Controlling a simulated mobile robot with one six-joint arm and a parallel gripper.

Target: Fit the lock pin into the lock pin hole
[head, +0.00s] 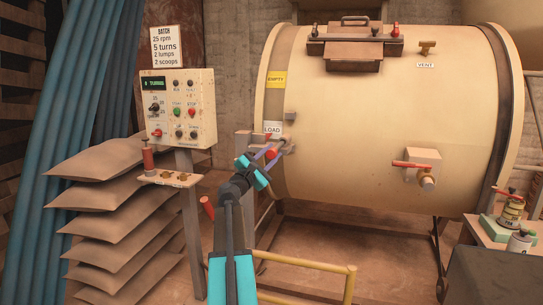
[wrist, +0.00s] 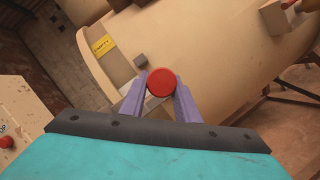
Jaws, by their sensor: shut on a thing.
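My gripper (head: 269,152) is at the left end of the big cream drum (head: 370,110), just below the LOAD label. Its purple fingers are shut on the lock pin, whose round red head (head: 271,154) shows between them. In the wrist view the red head (wrist: 161,83) faces the camera between the fingertips (wrist: 161,98), and it hides the shank behind it. A small bracket (head: 289,145) on the drum sits just beyond the fingertips. I cannot make out the lock pin hole, nor whether the pin's tip is in anything.
A control box (head: 178,107) on a post stands to the left, with a small holed shelf (head: 180,180) carrying a red-handled item (head: 148,155). Stacked sacks (head: 125,190) lie beside it. A yellow rail (head: 310,268) crosses low in front. A red-handled valve (head: 425,175) juts from the drum.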

